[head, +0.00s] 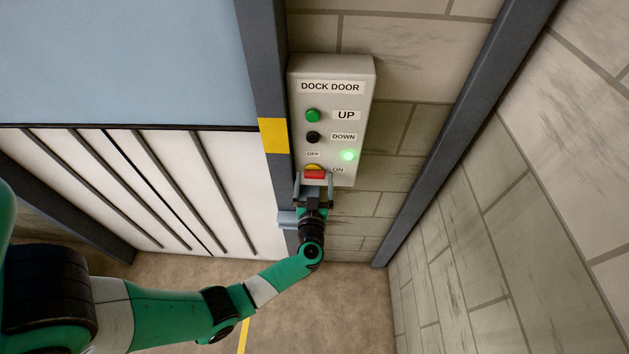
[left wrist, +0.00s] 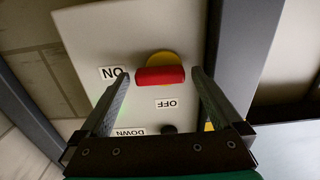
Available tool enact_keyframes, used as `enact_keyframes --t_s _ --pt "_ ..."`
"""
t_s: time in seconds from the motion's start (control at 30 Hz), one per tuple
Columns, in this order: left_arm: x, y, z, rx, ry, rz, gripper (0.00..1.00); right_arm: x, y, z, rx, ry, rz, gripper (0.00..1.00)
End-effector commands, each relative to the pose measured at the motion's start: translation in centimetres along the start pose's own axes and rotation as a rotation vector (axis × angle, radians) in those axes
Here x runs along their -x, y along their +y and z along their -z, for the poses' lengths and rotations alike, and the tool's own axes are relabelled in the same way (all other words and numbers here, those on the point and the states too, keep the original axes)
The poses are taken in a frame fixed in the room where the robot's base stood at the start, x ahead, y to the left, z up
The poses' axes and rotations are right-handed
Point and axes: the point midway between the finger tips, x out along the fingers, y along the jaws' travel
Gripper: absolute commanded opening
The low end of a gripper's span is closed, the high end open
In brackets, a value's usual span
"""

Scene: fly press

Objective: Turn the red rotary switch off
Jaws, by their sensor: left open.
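The red rotary switch (head: 315,174) sits on a yellow round plate near the bottom of the grey DOCK DOOR control box (head: 361,100). Its red handle lies crosswise, between the OFF label above left and the ON label at right. In the left wrist view the red handle (left wrist: 160,76) shows in front of the gripper, between the lines of its two fingers. My left gripper (head: 314,181) is open and empty, just below the switch with a finger on each side. I cannot tell whether a finger touches the handle. My right gripper is not in view.
A green UP button (head: 313,115), a black DOWN button (head: 313,137) and a lit green lamp (head: 348,155) are on the box above the switch. A grey door post (head: 264,80) stands close left of the box. Brick wall lies right of it.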

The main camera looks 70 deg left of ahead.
Motion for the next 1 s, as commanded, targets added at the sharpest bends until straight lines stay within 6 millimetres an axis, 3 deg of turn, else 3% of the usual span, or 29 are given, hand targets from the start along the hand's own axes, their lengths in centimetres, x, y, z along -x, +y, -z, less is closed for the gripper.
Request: enact_keyframes --t_s 0.33,0.77,1.0 --pt "-0.67 -0.01 0.01 -0.001 0.000 -0.001 0.98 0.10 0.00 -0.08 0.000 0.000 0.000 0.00" --pt "-0.64 0.00 0.02 0.000 0.000 -0.001 0.22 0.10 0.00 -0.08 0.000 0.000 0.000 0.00" --pt "-0.63 0.00 0.07 0.017 0.000 -0.001 0.22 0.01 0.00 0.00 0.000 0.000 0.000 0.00"
